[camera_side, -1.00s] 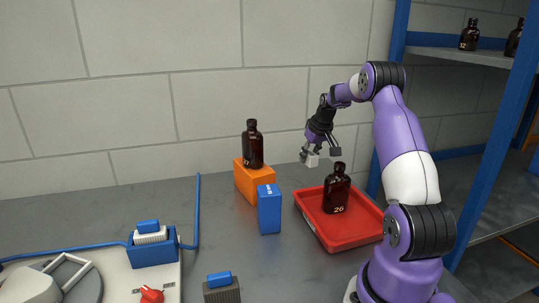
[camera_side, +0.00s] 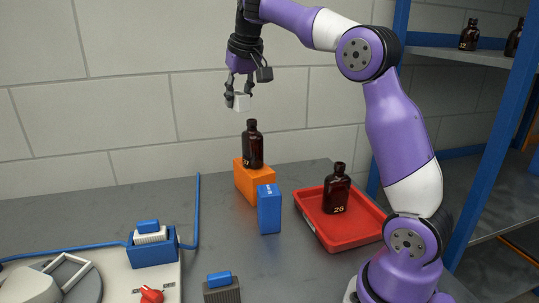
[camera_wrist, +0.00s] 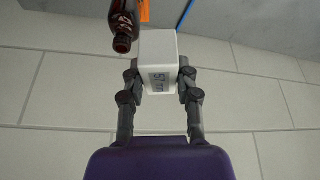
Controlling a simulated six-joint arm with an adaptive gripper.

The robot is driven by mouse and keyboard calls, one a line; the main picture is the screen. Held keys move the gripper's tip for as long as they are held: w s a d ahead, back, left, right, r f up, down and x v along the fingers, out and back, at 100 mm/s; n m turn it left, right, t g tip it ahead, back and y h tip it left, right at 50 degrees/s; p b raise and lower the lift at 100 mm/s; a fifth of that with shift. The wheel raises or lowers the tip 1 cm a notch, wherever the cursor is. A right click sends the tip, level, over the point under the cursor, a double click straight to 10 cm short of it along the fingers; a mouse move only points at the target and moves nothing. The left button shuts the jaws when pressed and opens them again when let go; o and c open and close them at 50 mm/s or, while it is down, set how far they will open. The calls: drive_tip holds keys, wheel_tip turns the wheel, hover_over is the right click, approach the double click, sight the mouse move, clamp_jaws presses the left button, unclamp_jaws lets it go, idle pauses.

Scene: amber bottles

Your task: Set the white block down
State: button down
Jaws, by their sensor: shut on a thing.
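The white block (camera_side: 241,102) is held between the fingers of my gripper (camera_side: 238,97), high in the air above the amber bottle on the orange block. In the wrist view the white block (camera_wrist: 158,64) sits between both fingertips of my gripper (camera_wrist: 158,80), with a dark printed mark on the face towards the camera. It touches nothing but the fingers. My gripper points downwards and is shut on the block.
An amber bottle (camera_side: 252,147) stands on an orange block (camera_side: 254,185), with a blue box (camera_side: 269,209) in front. A red tray (camera_side: 325,236) holds another amber bottle (camera_side: 336,190). A blue-framed shelf (camera_side: 394,110) stands at right. The grey table (camera_side: 110,212) has bare room at back left.

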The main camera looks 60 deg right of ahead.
drive_tip(key=s+a+f+n+y, duration=0.1)
drive_tip(key=s+a+f+n, duration=0.3)
drive_tip(key=a, duration=0.4)
drive_tip(key=s+a+f+n+y, duration=0.1)
drive_tip(key=s+a+f+n, duration=0.1)
drive_tip(key=s+a+f, duration=0.4)
drive_tip(key=w+a+f, duration=0.2)
drive_tip(key=w+f, duration=0.1)
drive_tip(key=w, duration=0.4)
drive_tip(key=w+a+f, duration=0.2)
drive_tip(key=w+f, duration=0.1)
drive_tip(key=w, duration=0.5)
hover_over(196, 212)
drive_tip(key=s, duration=0.2)
drive_tip(key=shift+t, duration=0.3)
drive_tip(key=f, duration=0.6)
drive_tip(key=shift+w+a+f, duration=0.15)
drive_tip(key=shift+w+f, duration=0.1)
drive_tip(key=shift+f, duration=0.15)
drive_tip(key=shift+d+f, duration=0.2)
drive_tip(key=shift+f, duration=1.95)
